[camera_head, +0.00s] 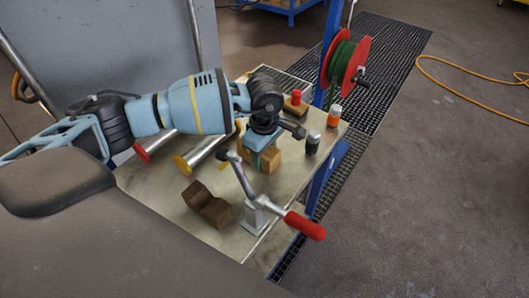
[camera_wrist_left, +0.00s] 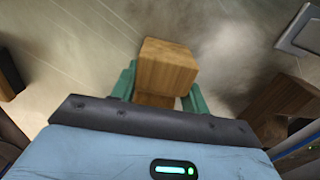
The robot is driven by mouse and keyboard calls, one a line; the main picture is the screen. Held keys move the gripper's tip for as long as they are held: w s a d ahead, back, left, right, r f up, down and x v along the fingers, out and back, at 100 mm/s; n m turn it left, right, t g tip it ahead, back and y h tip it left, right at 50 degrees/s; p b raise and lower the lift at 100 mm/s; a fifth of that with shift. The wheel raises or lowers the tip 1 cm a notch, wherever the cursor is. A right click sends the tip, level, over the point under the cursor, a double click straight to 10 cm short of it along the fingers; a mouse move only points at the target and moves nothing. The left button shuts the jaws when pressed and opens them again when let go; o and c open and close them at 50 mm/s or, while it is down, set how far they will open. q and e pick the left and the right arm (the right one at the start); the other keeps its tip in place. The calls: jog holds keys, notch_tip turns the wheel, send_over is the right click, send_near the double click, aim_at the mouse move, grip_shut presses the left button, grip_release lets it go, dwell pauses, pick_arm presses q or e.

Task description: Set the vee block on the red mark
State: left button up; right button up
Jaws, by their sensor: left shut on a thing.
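A dark brown block with a vee notch (camera_head: 207,204) lies on the near left part of the metal tabletop, apart from my gripper. My left gripper (camera_head: 262,157) points down over the table and is shut on a light wooden block (camera_head: 271,161). In the left wrist view the light wooden block (camera_wrist_left: 170,68) sits between the teal fingers (camera_wrist_left: 160,92). Whether it touches the table is unclear. A brown wooden piece (camera_wrist_left: 278,106) shows at the right there. I cannot make out a red mark on the table. My right gripper is not in view.
A crank with a red handle (camera_head: 304,226) stands at the table's near edge. A black bottle (camera_head: 312,144), an orange one (camera_head: 334,117) and a red-topped wooden item (camera_head: 296,101) stand beyond my gripper. A red reel (camera_head: 345,62) stands at the far corner. Metal tubes (camera_head: 203,151) lie left.

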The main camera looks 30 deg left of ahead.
pick_arm(q)
jog(key=o, duration=1.1)
jog(key=shift+r, duration=3.85)
